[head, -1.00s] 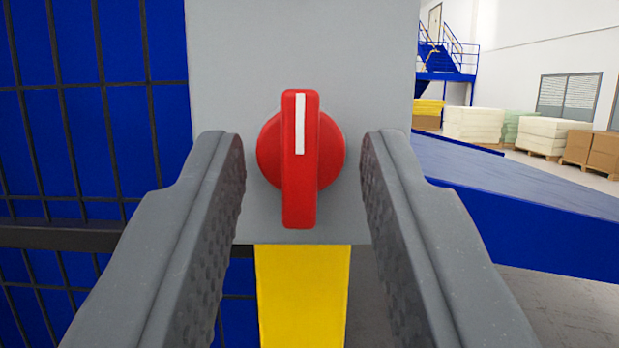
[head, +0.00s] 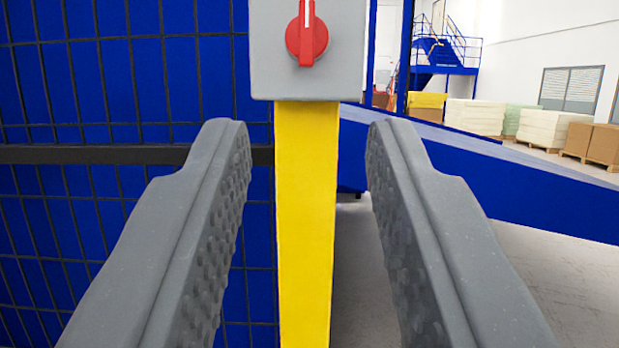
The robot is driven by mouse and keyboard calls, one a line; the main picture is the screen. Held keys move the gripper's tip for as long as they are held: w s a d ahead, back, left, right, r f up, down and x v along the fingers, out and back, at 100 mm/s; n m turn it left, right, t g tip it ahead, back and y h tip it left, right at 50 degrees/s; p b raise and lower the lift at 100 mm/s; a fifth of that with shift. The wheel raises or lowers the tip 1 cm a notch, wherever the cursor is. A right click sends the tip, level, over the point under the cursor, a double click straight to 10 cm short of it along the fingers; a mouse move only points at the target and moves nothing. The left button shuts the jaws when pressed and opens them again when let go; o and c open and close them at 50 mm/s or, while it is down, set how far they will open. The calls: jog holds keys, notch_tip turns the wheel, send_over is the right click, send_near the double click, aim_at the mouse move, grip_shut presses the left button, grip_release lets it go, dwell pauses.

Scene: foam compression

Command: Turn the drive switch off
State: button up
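The red drive switch (head: 307,42) is a rotary knob on a grey box (head: 343,72) at the top of the head view. Its handle stands upright, with the white mark pointing up; the handle's top is cut off by the picture edge. The box sits on a yellow post (head: 306,210). My gripper (head: 308,140) is open and empty, with its two grey fingers wide apart. The fingertips show lower than the switch, one on each side of the post, and do not touch the switch.
A blue panel with a dark wire mesh fence (head: 100,90) fills the left. A sloping blue structure (head: 480,185) extends to the right behind the post. Pallets with pale stacks (head: 474,116) and blue stairs (head: 440,55) stand far back. Grey floor shows at lower right.

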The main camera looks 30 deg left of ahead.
jog(key=shift+v, duration=1.05)
jog(key=shift+w+r, duration=0.1)
